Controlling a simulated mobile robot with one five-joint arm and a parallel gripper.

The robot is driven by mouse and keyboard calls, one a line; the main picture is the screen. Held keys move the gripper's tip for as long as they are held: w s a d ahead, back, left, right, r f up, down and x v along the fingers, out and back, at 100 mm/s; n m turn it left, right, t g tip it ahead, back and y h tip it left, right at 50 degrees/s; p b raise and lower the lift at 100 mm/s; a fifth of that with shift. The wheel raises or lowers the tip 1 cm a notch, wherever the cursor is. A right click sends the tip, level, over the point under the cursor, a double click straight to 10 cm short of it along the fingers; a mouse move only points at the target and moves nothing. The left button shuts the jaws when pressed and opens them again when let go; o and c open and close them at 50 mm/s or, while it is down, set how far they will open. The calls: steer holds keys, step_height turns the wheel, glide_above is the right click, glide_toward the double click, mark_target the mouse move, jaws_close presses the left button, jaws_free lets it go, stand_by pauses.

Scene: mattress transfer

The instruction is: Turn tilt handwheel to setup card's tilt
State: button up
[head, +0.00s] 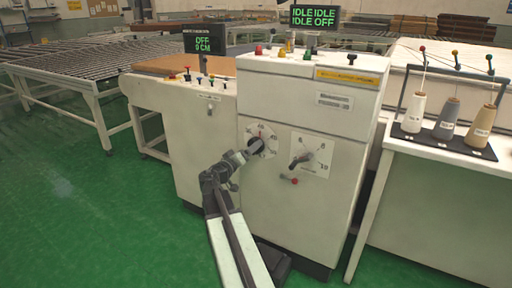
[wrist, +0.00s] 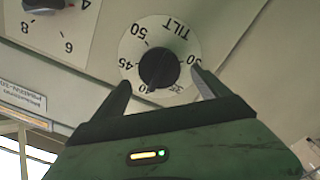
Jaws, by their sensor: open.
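The tilt handwheel is a dark knob (wrist: 159,68) on a round white TILT dial (wrist: 132,48), marked from 30 to 50 and upside down in the wrist view. I cannot tell for certain which mark the knob points at. My gripper (wrist: 160,80) is open, its two dark fingers either side of the knob, with no clear contact. In the head view my gripper (head: 253,147) is at the dial (head: 263,133) on the white machine's front and partly hides it. A white printed label (head: 335,100) is higher on the machine; its text is unreadable and I cannot tell if it is the setup card.
A second dial (head: 310,155) with a dark crank sits right of the tilt dial, and a red knob (head: 294,181) is below it. A display (head: 315,17) reads IDLE and OFF. Thread cones (head: 448,118) stand on the right table. Green floor is clear at left.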

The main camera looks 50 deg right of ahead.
steer(key=x, duration=0.5)
steer(key=shift+w+d, duration=0.1)
steer(key=shift+d, duration=0.25)
steer(key=c, duration=1.4)
steer(key=shift+f+n, duration=0.1)
steer(key=shift+n, duration=0.3)
steer(key=n, duration=0.4)
steer(key=shift+f+n, duration=0.1)
steer(key=shift+n, duration=0.2)
steer(key=n, duration=0.5)
steer(key=shift+f+n, duration=0.1)
steer(key=shift+n, duration=0.3)
steer(key=o, duration=1.4)
